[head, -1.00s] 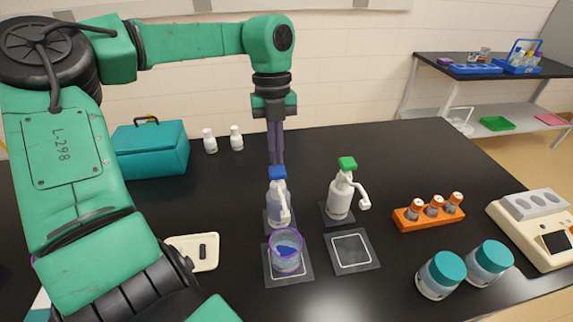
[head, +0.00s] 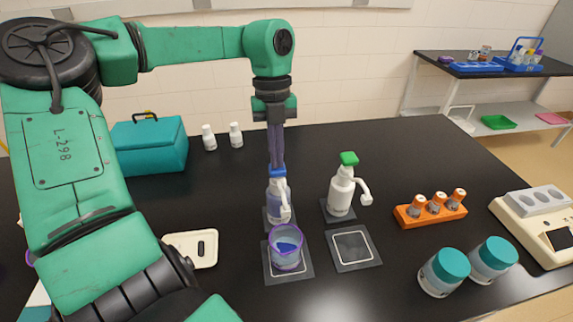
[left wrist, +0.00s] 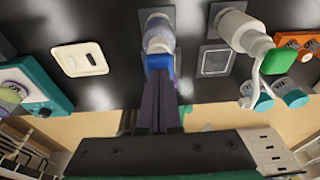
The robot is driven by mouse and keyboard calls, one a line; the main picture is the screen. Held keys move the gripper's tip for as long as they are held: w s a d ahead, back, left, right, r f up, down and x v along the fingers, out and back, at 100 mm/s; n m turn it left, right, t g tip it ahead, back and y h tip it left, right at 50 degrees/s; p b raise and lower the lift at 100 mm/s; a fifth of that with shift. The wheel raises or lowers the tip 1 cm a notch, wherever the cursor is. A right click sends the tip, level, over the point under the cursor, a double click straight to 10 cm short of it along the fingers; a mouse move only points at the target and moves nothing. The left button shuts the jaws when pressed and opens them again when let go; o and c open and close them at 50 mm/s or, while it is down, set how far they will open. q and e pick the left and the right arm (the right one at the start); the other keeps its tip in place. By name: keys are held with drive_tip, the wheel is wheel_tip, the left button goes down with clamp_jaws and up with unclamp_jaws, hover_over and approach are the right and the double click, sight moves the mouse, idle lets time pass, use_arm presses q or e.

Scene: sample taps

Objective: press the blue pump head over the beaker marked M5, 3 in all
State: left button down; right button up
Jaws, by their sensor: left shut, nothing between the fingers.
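The blue pump head (head: 278,172) tops a translucent bottle (head: 278,200) whose white spout points toward the front. A beaker with a purple rim (head: 286,262) stands under that spout on a dark mat and holds some blue liquid. I cannot read a mark on it. My left gripper (head: 277,165) is shut and empty, pointing down, with its fingertips at the top of the blue head. In the left wrist view the fingertips meet the blue head (left wrist: 160,62), though exact contact is hard to tell. My right gripper is out of view.
A white bottle with a green pump head (head: 349,158) stands to the right, behind an empty mat (head: 352,249). An orange vial rack (head: 430,216) and two teal-lidded jars (head: 444,272) are farther right. A cream tray (head: 190,248) lies left.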

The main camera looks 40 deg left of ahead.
use_arm(q)
drive_tip(key=shift+f, duration=0.35)
drive_tip(key=shift+r+p, duration=1.05)
drive_tip(key=shift+r, duration=0.35)
wheel_tip(320, 180, up, 6)
drive_tip(key=p, duration=0.5)
